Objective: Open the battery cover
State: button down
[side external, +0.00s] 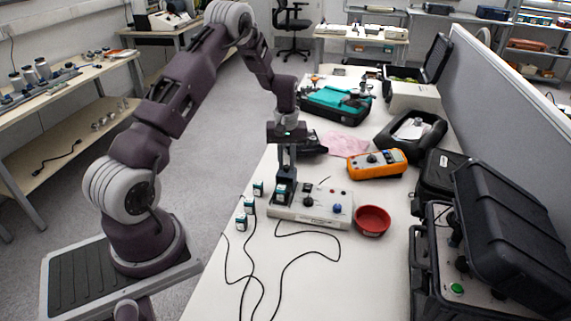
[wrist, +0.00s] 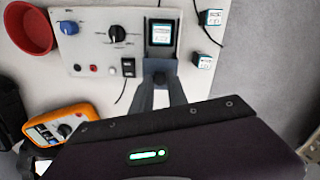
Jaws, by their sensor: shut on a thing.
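The light grey control box (side external: 310,207) lies on the white table; it also shows in the wrist view (wrist: 100,52). At its end nearest my arm is a dark-framed battery compartment (wrist: 160,32) with a white and teal battery visible in it. My gripper (side external: 283,178) points down over this end. In the wrist view my gripper (wrist: 159,79) has its fingers closed together at the compartment's edge, on a small dark piece that appears to be the battery cover (wrist: 159,64). The fingers hide most of that piece, so its exact angle is unclear.
Several small batteries (side external: 249,205) stand left of the box. A red bowl (side external: 372,221) is right of it, with an orange multimeter (side external: 377,163) behind. Black cables (side external: 284,270) run over the front table. An open black case (side external: 500,235) stands at the right.

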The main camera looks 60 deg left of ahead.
jog(key=c, duration=1.3)
grip_release()
notch_tip(320, 180, up, 7)
jog(key=shift+r, duration=0.1)
jog(key=s+d+r+m+t, duration=0.1)
jog(key=s+d+r+m, duration=0.15)
jog(key=d+r, duration=0.55)
jog(key=s+d+r+m+t, duration=0.1)
jog(key=s+d+r+m, duration=0.1)
jog(key=s+d+r, duration=0.5)
jog(key=s+d+r+m+t, duration=0.1)
jog(key=s+d+r+m, duration=0.2)
jog(key=s+d, duration=0.2)
jog(key=s+d+r+m+t, duration=0.2)
jog(key=s+d+r+m, duration=0.1)
jog(key=s, duration=0.9)
jog(key=shift+d+m+t, duration=0.3)
jog(key=shift+d+m, duration=0.45)
jog(key=shift+d, duration=0.45)
